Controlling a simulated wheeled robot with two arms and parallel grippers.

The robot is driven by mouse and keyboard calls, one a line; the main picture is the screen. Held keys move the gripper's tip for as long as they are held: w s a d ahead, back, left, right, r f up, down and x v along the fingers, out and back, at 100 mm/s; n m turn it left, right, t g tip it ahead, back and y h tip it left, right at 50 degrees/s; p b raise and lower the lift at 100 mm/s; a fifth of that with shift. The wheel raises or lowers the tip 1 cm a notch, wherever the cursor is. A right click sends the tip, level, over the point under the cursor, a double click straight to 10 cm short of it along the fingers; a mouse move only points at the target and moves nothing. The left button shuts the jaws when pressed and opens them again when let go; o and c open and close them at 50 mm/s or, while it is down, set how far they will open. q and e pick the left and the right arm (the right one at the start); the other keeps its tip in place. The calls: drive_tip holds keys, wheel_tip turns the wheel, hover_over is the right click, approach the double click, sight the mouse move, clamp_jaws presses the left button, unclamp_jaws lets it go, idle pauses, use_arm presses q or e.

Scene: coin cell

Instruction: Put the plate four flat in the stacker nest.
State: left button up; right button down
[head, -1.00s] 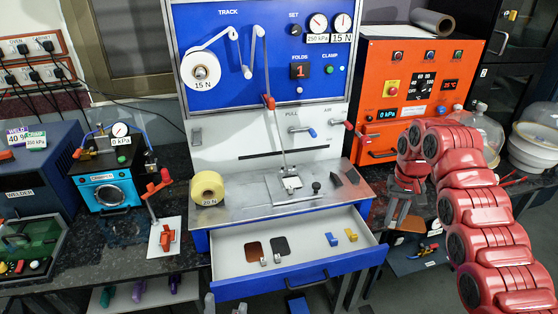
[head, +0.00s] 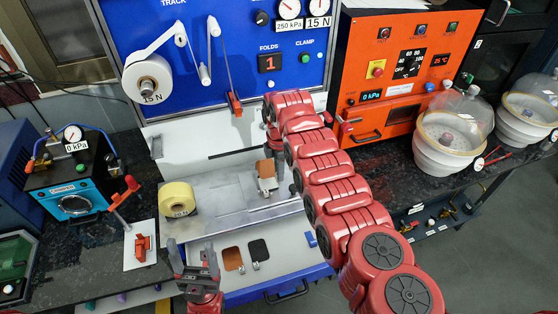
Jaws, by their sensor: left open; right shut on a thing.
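A copper-coloured plate (head: 264,168), which I take to be plate four, is at the stacker nest (head: 268,187) on the machine's steel bed. My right gripper (head: 277,172) comes down beside it and is shut on it. The plate looks tilted up rather than flat, and whether it touches the nest is unclear. The forearm and fingers hide part of the nest's right side.
The open drawer (head: 290,272) holds another copper plate (head: 232,258) and a black plate (head: 258,250). A yellow roll (head: 177,199) stands on the bed at left. A red-handled press (head: 140,248) is further left. The orange oven (head: 395,75) stands behind right.

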drive_tip(key=shift+s+r, duration=0.1)
drive_tip(key=shift+s, duration=0.1)
drive_tip(key=shift+w+f+b, duration=0.1)
drive_tip(key=shift+f+b, duration=0.2)
drive_tip(key=shift+b, duration=0.2)
wheel_tip(320, 180, down, 4)
drive_tip(key=b, duration=0.3)
drive_tip(key=shift+f+b, duration=0.1)
drive_tip(key=shift+b, duration=0.25)
drive_tip(key=shift+f+b, duration=0.5)
drive_tip(key=shift+f+b, duration=0.5)
drive_tip(key=shift+b, duration=0.15)
drive_tip(key=c, duration=0.7)
unclamp_jaws()
drive_tip(key=shift+r, duration=0.15)
